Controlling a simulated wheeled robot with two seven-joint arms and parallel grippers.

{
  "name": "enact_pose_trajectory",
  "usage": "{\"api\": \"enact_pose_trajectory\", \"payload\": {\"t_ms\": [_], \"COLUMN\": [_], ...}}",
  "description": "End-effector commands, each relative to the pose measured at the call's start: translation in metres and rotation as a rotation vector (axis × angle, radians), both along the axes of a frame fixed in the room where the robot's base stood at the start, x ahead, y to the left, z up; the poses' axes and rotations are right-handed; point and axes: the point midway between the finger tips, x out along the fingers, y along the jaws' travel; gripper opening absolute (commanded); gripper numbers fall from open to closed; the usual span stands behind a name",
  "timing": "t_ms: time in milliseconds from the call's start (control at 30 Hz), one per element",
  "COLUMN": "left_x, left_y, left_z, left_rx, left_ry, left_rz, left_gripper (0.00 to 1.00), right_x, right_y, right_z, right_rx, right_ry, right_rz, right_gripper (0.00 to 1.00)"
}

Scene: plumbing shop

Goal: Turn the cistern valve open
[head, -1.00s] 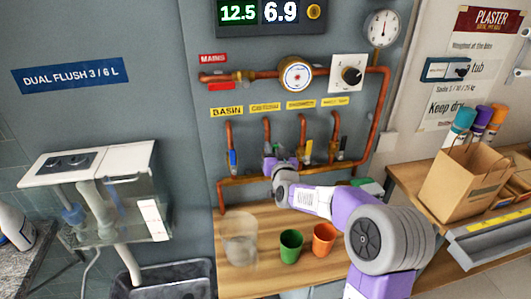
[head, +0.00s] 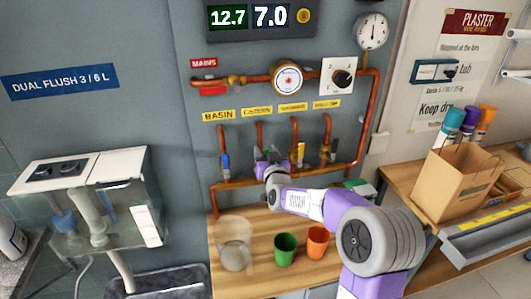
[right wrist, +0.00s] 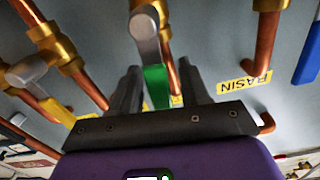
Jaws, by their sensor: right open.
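The cistern valve's green lever (right wrist: 157,88) shows in the right wrist view, below a grey handle end on a brass body (right wrist: 150,12). My right gripper (right wrist: 160,78) is open, with one dark finger on each side of the green lever. I cannot tell whether either finger touches it. In the head view my right gripper (head: 270,165) is at the pipe under the cistern label (head: 257,110) and hides most of that valve. My left gripper is not in view.
The basin valve's blue lever (head: 226,163) is just left of my gripper, and a yellow lever (head: 300,153) is to the right. A clear jug (head: 235,245), a green cup (head: 285,248) and an orange cup (head: 318,241) stand on the wooden bench below.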

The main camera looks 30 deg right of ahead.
Motion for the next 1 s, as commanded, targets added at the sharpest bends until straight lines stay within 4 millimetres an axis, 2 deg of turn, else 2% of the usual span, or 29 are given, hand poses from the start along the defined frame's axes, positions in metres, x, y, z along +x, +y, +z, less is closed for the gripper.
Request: {"api": "enact_pose_trajectory", "payload": {"t_ms": [133, 400, 533, 700, 1000], "left_x": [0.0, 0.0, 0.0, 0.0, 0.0], "left_y": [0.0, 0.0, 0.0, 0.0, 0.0], "left_z": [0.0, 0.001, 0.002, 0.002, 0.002], "left_rx": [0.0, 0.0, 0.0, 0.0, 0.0], "left_ry": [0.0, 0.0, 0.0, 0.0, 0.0], "left_rz": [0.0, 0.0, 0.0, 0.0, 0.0], "left_gripper": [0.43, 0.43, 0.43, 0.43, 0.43], "right_x": [-0.012, -0.051, -0.064, -0.071, -0.071], "right_y": [0.004, 0.016, 0.02, 0.022, 0.022], "right_z": [0.001, 0.001, 0.001, 0.001, 0.0], "right_rx": [0.0, -0.001, 0.0, -0.001, 0.0], "right_ry": [-0.001, -0.002, -0.001, -0.002, -0.001], "right_rz": [0.0, 0.0, 0.0, 0.0, 0.0], "right_gripper": [0.46, 0.46, 0.46, 0.46, 0.46]}}
